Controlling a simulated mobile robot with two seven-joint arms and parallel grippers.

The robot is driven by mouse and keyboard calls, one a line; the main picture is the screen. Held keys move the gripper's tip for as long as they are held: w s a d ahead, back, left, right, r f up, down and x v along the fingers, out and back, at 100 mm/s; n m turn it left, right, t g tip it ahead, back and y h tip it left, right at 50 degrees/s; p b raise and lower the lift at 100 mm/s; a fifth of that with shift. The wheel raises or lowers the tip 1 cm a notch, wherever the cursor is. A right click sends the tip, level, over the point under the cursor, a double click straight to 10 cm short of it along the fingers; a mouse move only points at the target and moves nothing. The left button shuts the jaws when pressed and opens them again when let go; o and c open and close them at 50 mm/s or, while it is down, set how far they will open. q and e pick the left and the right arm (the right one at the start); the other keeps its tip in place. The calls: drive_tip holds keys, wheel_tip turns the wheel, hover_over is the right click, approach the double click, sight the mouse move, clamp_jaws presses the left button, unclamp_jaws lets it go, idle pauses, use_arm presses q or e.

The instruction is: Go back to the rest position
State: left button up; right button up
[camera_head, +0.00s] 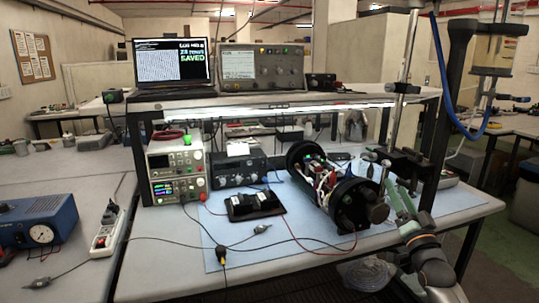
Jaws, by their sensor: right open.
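My right gripper (398,196) is in the lower right, at the right side of the workbench, with my arm coming up from the bottom edge. It is open, and I see nothing held between its fingers. It is close to the right end of an opened black cylinder (352,203) with wiring and boards showing inside. Whether they touch I cannot tell. My left gripper is out of view.
The workbench has a light blue mat (290,232) with a black tray (255,204), cables and a power supply (176,170). A metal stand (408,60) rises behind my gripper. A laptop (171,65) is on the shelf. A blue device (38,220) is at left.

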wheel_tip(320, 180, down, 9)
drive_tip(key=w+d+n+g+h, duration=0.25)
drive_tip(key=n+g, duration=0.25)
drive_tip(key=n, duration=0.3)
drive_tip(key=s+a+f+n+g+y, duration=0.1)
drive_tip(key=s+a+f+g, duration=0.1)
drive_tip(key=s+a+f, duration=0.5)
drive_tip(key=s+f+n+g+y, duration=0.1)
drive_tip(key=s+f, duration=0.3)
drive_tip(key=f, duration=0.6)
drive_tip(key=s+a+f+g, duration=0.1)
drive_tip(key=s+a+f, duration=0.3)
drive_tip(key=s, duration=0.6)
drive_tip(key=s+a+f+m+g+y, duration=0.1)
drive_tip(key=s+a+f+g, duration=0.1)
drive_tip(key=s+f, duration=0.4)
drive_tip(key=s+a+f+g+y, duration=0.1)
drive_tip(key=s+a+f, duration=0.4)
drive_tip(key=s, duration=1)
drive_tip(key=shift+a+f+g, duration=0.3)
drive_tip(key=shift+f+g, duration=0.25)
drive_tip(key=shift+g, duration=0.05)
drive_tip(key=shift+y, duration=0.25)
